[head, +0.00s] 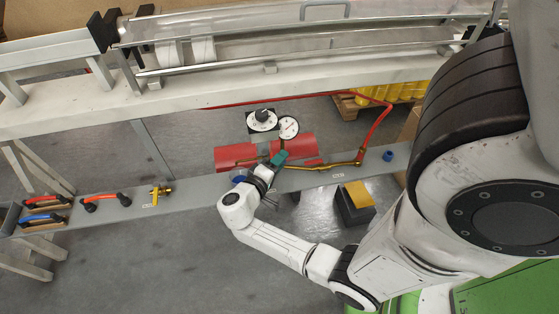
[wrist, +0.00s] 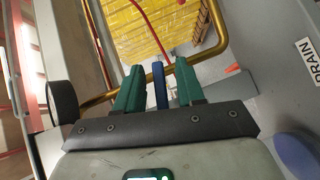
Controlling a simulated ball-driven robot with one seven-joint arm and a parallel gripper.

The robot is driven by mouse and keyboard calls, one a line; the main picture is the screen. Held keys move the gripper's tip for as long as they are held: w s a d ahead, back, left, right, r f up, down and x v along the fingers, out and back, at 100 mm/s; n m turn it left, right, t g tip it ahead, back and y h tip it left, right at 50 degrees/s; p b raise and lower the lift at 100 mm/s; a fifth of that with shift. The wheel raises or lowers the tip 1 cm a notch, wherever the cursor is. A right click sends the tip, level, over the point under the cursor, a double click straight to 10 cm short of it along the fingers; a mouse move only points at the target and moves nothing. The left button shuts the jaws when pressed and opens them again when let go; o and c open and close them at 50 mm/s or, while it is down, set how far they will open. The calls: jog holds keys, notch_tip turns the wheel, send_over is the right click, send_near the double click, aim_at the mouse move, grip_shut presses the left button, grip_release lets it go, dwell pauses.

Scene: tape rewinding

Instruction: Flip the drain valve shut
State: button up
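In the wrist view, my gripper (wrist: 160,72) has two green fingers standing apart. A narrow blue lever (wrist: 160,85) stands between them, with a small gap visible on each side. It looks like the valve's handle, but its base is hidden behind the gripper body. A brass pipe (wrist: 98,99) curves past just beyond the fingertips. A white DRAIN label (wrist: 310,58) is on the grey surface at right. In the head view, my gripper (head: 279,158) is at the brass piping (head: 330,167) over the grey beam; the blue lever cannot be made out there.
Red blocks (head: 235,155), a pressure gauge (head: 289,128) and a round dial (head: 262,121) stand close to the gripper. A red hose (head: 378,125) rises from the piping.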

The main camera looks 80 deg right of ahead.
jog(key=shift+s+d, duration=0.1)
jog(key=shift+d, duration=0.1)
grip_shut()
jog(key=shift+n+h+b, duration=0.3)
jog(key=shift+h+b, duration=0.2)
jog(key=shift+b, duration=0.15)
jog(key=shift+r+n+g+h+b, duration=0.3)
jog(key=shift+r+n+g+h, duration=0.2)
jog(key=shift+n+g, duration=0.1)
grip_release()
jog(key=shift+a, duration=0.1)
